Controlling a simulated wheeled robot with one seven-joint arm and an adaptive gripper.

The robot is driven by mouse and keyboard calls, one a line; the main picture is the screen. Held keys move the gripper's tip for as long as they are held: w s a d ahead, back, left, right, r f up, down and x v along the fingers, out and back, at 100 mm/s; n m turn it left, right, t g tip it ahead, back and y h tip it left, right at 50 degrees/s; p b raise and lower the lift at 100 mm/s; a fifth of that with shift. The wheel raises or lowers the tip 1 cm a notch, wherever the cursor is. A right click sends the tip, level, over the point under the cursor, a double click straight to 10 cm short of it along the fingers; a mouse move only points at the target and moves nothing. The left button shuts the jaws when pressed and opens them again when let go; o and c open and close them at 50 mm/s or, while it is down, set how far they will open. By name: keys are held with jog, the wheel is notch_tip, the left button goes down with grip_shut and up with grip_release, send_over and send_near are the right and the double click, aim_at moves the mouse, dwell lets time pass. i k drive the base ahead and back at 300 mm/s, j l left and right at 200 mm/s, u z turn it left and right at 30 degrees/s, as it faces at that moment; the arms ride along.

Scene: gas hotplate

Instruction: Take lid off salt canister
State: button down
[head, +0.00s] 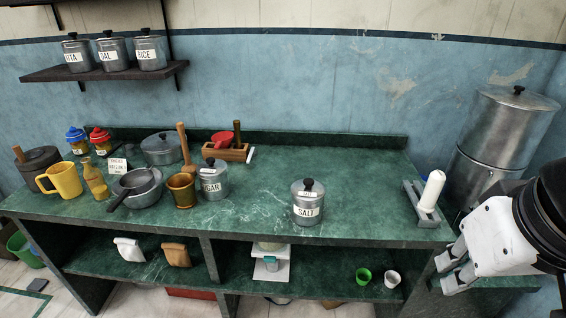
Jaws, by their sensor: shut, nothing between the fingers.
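The salt canister (307,211) is a grey metal tin with a white SALT label. It stands upright on the green counter, right of the middle. Its lid (307,188) with a black knob sits on top. My gripper (450,273) is at the right, low beside the counter's right front edge, well to the right of the canister and apart from it. It is shut and holds nothing.
A sugar canister (214,183), brass mortar (182,191), pan (141,187) and yellow mug (66,180) stand left on the counter (263,215). A grey holder with a white cylinder (432,191) stands near the right end. The counter around the salt canister is clear.

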aim_at(307, 189)
jog(key=i+z, duration=0.25)
jog(key=i, duration=0.3)
jog(key=i+j+z, duration=0.3)
jog(key=i, duration=0.25)
jog(key=l, duration=0.1)
